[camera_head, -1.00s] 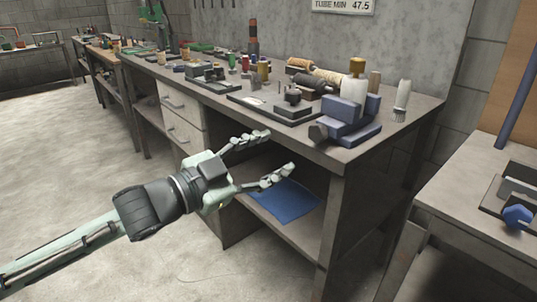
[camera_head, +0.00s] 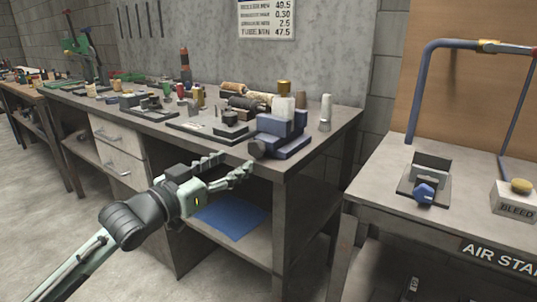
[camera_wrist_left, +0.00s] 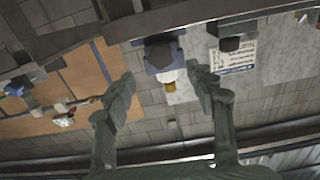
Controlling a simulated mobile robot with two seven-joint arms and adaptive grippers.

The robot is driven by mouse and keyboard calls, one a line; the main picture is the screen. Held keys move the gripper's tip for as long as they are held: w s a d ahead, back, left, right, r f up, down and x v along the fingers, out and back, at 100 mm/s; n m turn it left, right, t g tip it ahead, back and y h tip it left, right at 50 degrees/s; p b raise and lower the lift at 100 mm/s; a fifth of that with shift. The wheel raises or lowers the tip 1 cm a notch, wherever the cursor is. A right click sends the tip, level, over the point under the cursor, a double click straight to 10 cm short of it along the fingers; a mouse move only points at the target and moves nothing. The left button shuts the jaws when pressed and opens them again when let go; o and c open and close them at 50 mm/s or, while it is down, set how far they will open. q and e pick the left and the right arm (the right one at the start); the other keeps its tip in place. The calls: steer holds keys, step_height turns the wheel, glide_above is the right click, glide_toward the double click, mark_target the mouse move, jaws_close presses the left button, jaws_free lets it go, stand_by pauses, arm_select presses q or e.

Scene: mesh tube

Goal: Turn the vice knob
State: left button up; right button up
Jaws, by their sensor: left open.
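A blue vice (camera_head: 287,135) stands at the near right corner of the workbench, with a dark knob (camera_head: 257,149) on its front left end. A whitish piece with a gold top (camera_head: 284,104) shows at its jaws. My left gripper (camera_head: 236,163) is open and empty, its fingertips just left of and below the knob in the picture; I cannot tell the gap in depth. In the left wrist view the blue vice (camera_wrist_left: 160,54) appears upside down between the open fingers of my left gripper (camera_wrist_left: 160,70). My right gripper is out of view.
The workbench (camera_head: 330,122) carries several tools and spools left of the vice. A blue cloth (camera_head: 230,217) lies on its lower shelf. A side table (camera_head: 385,208) at right holds a blue knob (camera_head: 425,193) on a plate and a yellow-topped BLEED box (camera_head: 515,197).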

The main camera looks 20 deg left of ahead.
mark_target(254, 151)
arm_select(q)
steer(key=x, duration=0.6)
steer(key=shift+w+r+p, duration=0.1)
steer(key=shift+w+p, duration=0.1)
steer(key=shift+p, duration=0.2)
steer(key=shift+w+d, duration=0.15)
steer(key=shift+w, duration=0.35)
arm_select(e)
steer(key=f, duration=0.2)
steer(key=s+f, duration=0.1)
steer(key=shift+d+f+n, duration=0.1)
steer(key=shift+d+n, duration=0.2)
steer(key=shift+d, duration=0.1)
arm_select(q)
steer(key=c, duration=1.2)
steer(key=shift+o, duration=0.2)
steer(key=shift+m, duration=0.4)
